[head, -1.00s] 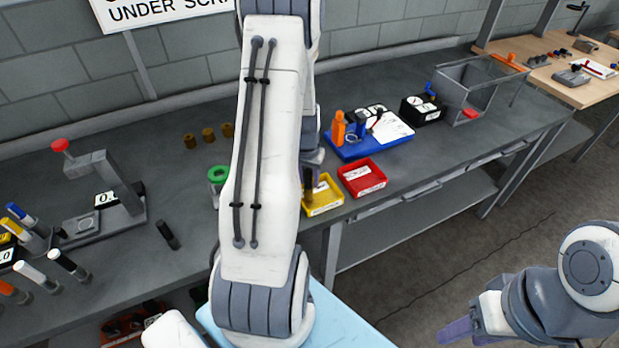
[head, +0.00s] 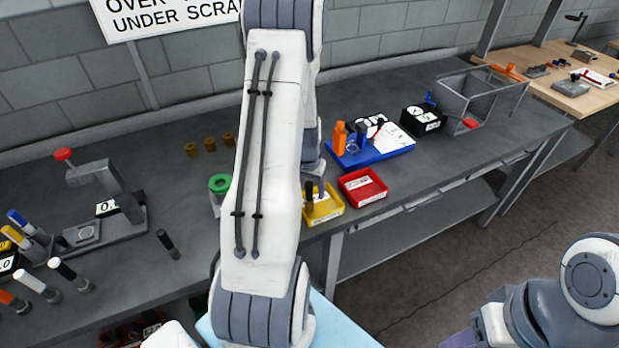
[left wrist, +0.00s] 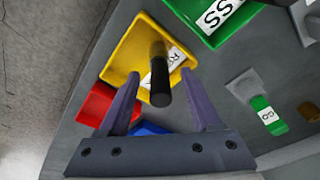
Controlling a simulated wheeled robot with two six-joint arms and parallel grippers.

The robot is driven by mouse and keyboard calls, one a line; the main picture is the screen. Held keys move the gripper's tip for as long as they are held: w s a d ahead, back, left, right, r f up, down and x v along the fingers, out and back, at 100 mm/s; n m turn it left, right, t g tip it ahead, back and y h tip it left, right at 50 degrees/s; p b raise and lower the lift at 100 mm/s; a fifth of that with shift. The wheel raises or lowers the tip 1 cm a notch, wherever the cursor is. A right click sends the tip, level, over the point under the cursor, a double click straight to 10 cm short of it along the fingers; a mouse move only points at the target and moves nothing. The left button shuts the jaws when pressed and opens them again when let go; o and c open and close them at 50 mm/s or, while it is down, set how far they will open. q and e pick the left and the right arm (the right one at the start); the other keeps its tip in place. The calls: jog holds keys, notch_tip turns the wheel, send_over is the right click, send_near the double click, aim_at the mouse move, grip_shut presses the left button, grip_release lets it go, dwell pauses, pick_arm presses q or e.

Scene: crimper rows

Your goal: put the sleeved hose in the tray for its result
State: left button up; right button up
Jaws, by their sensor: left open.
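The sleeved hose (left wrist: 160,75) is a dark cylinder with a black near end, at the yellow tray (left wrist: 127,52) in the left wrist view. Its end points toward the camera, between my open left gripper's fingers (left wrist: 163,100), apart from both. In the head view the hose (head: 309,196) stands roughly upright at the left side of the yellow tray (head: 334,212). I cannot tell how its lower end rests. My left gripper (head: 317,183) is mostly behind my arm there. My right gripper (head: 462,340) is cut off at the bottom edge.
A red tray (head: 362,199) sits right of the yellow one; a green tray (left wrist: 199,36) shows in the wrist view.

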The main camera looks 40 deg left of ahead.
aim_at(308, 202)
pick_arm(q)
notch_tip(308, 202, up, 12)
jog(key=s+b, duration=0.1)
jog(key=s, duration=0.1)
jog(key=s+d+r+m+h, duration=0.1)
jog(key=d+r+m, duration=0.15)
jog(key=d, duration=0.95)
jog(key=s+d+r+m, duration=0.1)
jog(key=d+m, duration=0.2)
jog(key=d, duration=0.8)
jog(key=s+d+r+m+g, duration=0.1)
jog(key=s+d+m, duration=0.5)
jog(key=s+d, duration=0.6)
jog(key=s, duration=0.3)
jog(key=shift+d+r+g+h, duration=0.2)
jog(key=shift+r+g+h, duration=0.1)
jog(key=shift+r+h, duration=0.1)
jog(key=shift+w, duration=0.1)
